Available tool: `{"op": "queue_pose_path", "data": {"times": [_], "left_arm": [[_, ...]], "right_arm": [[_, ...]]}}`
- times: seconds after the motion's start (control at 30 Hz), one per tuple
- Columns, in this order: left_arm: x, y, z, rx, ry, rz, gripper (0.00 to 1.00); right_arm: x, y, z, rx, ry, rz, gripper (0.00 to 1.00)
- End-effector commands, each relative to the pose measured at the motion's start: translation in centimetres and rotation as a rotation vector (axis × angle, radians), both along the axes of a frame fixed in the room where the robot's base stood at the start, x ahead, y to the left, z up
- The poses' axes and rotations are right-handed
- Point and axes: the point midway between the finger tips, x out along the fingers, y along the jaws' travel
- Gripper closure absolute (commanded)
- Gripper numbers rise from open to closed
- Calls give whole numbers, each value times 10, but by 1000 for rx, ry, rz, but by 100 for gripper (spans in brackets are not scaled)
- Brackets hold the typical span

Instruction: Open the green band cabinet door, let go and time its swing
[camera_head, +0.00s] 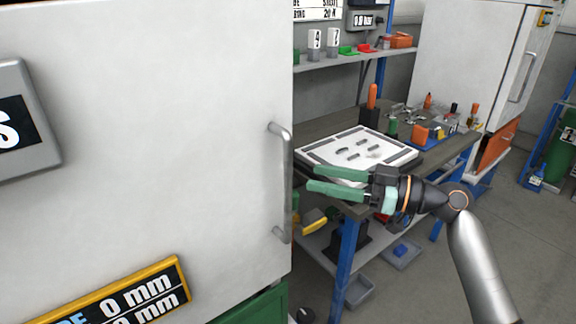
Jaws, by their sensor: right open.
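A large white cabinet door (150,130) fills the left of the head view. A vertical grey bar handle (286,185) stands near its right edge. A green part (262,308) shows below the door's lower right corner. My right gripper (312,179) comes in from the right with green fingers pointing left at the handle. The fingers are apart, empty, and just right of the handle without closing around it. My left gripper is not in view. Whether the door is ajar is hard to tell.
Behind my right gripper is a workbench (335,116) with a white tray (358,146) and several tools. A second white cabinet (462,60) stands at the back right. A yellow-edged display (130,295) is on the near door.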

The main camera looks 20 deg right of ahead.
Motion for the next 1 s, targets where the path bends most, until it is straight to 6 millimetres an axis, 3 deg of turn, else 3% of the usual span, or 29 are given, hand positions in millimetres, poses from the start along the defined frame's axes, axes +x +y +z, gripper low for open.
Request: {"op": "queue_pose_path", "data": {"times": [0.3,0.77,1.0], "left_arm": [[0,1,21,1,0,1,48],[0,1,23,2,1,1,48],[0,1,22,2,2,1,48]], "right_arm": [[35,47,2,3,1,0,48],[43,58,-1,1,1,-2,48],[43,58,-1,1,1,-2,73]]}}
